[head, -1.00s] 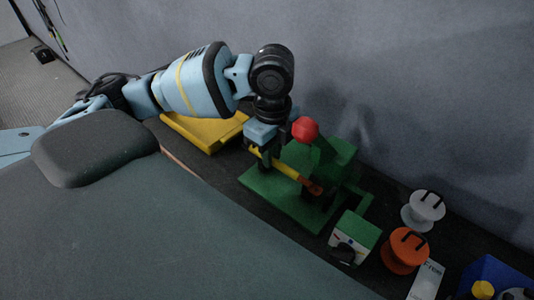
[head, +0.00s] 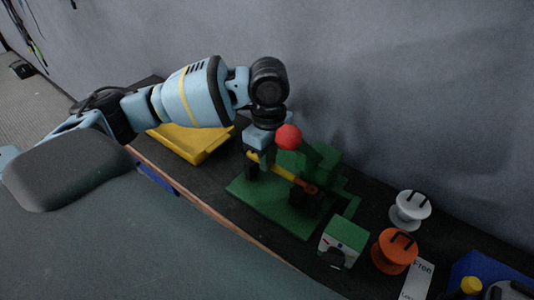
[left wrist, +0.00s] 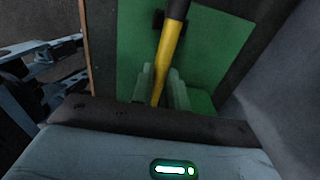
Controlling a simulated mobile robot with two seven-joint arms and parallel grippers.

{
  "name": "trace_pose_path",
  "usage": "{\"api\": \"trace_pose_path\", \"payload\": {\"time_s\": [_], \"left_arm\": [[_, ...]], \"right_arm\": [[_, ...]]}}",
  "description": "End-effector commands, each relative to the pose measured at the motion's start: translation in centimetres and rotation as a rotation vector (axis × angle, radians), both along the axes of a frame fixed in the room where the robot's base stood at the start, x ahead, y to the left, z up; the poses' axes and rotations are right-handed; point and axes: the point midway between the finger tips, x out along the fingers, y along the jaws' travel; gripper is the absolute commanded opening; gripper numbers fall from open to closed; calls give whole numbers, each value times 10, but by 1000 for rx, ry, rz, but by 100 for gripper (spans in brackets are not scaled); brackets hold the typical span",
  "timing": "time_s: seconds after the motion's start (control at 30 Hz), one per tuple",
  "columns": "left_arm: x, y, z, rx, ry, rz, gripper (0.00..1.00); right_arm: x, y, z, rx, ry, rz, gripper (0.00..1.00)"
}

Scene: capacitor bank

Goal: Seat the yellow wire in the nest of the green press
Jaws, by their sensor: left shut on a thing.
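My left gripper (head: 255,160) is shut on the yellow wire (head: 284,175), near its left end, over the green press (head: 262,203). The wire slants down to the right over the press base and ends in a reddish-brown tip. Dark supports stand under or beside it; I cannot tell whether it rests in them. The press has a green body and a red ball knob (head: 289,137). In the left wrist view, the yellow wire (left wrist: 168,55) runs up from between the fingertips (left wrist: 161,92), past a dark block, to a black end. The green base (left wrist: 218,45) lies below. My right gripper is not in view.
A yellow tray (head: 192,142) lies left of the press. A green-topped white box (head: 343,242), an orange spool (head: 395,251), a white spool (head: 410,210) and a blue bin (head: 487,268) stand to the right. A grey wall rises behind the dark bench.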

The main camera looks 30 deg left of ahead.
Motion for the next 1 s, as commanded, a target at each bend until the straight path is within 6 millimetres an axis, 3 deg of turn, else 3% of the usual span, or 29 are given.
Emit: {"api": "trace_pose_path", "payload": {"time_s": [0.4,1.0], "left_arm": [[0,0,-14,0,-1,0,0],[-1,0,-17,1,4,0,0]], "right_arm": [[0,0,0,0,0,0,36],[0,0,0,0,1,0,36]]}}
